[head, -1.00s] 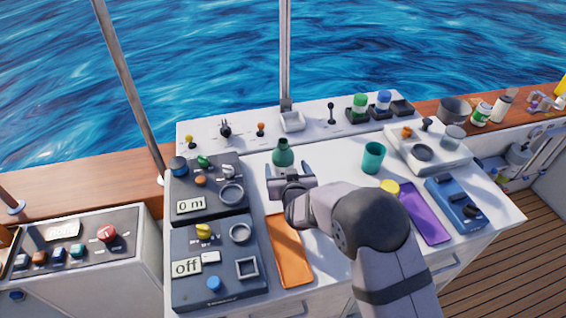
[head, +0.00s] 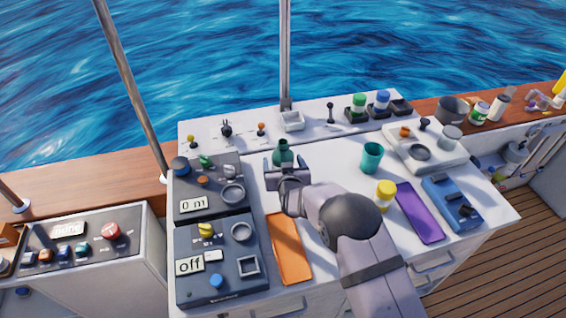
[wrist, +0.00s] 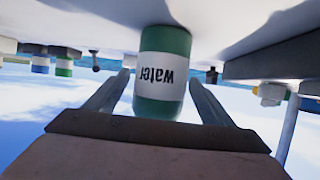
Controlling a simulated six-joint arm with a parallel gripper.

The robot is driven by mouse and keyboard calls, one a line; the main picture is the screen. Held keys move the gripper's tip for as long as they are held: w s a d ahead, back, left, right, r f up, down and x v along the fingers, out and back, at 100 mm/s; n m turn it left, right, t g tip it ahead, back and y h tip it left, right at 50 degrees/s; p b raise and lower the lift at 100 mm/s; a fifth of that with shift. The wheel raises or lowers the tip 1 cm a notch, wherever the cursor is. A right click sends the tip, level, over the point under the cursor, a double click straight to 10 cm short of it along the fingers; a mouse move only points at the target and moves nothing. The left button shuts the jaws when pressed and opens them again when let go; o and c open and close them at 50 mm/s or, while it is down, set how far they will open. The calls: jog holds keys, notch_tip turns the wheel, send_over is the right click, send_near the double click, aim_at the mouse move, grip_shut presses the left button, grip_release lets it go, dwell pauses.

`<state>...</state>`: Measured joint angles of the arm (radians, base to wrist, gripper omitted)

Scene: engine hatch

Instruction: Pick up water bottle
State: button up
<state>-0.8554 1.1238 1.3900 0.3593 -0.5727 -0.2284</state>
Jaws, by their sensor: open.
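The water bottle (head: 282,147) is dark green and stands upright on the white counter (head: 328,165). In the head view my gripper hides its lower part. In the wrist view, which is upside down, the bottle (wrist: 163,72) shows a white label reading "water". My gripper (head: 284,166) is open, on the near side of the bottle. In the wrist view the two fingers of my gripper (wrist: 160,92) lie on either side of the bottle, with visible gaps. The bottle is between or just beyond the fingertips; I cannot tell exactly.
Dark control panels (head: 205,190) stand close to the left. An orange tray (head: 289,250) lies in front. A raised ledge (head: 345,118) with levers runs behind.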

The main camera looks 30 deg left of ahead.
jog(key=shift+r, duration=0.1)
jog(key=c, duration=1.4)
jog(key=shift+r, duration=0.25)
jog(key=shift+r+b, duration=1.45)
jog(key=shift+r, duration=3.2)
